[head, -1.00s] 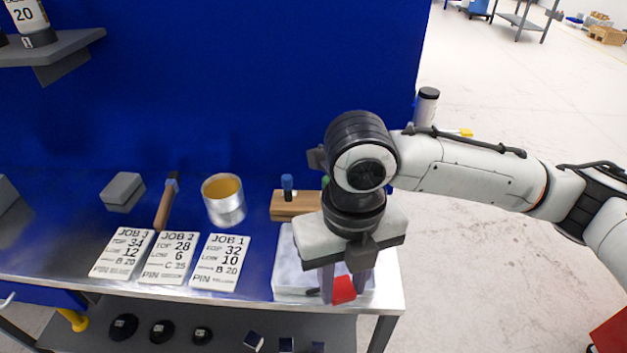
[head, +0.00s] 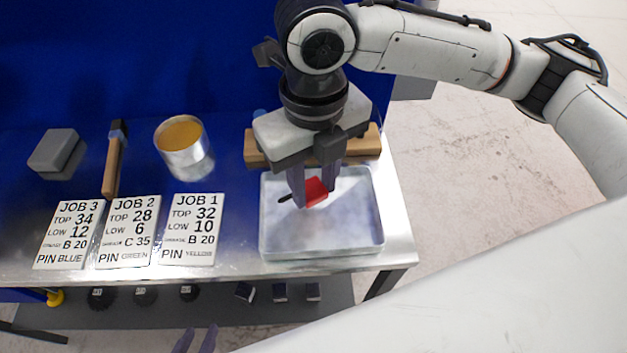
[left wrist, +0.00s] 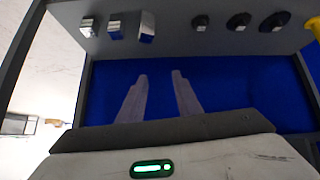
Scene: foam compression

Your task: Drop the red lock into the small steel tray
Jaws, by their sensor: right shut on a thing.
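The red lock (head: 317,192) is held between the fingers of my right gripper (head: 312,180), with a thin dark part sticking out at its left. My right gripper points down over the steel tray (head: 345,251), and the lock appears above the tray's floor, toward the back half. The exact height of the gap is hard to tell. The tray is shallow and looks empty. My left gripper (head: 196,341) shows only its purple fingertips at the bottom edge. In the left wrist view its fingers (left wrist: 160,85) are apart with nothing between them.
A wooden block (head: 365,144) stands right behind the tray. Three job cards (head: 190,230), a metal can (head: 185,150), a wooden-handled tool (head: 112,165) and a grey block (head: 57,153) lie to the left. A lower shelf (head: 215,312) holds several small dark parts.

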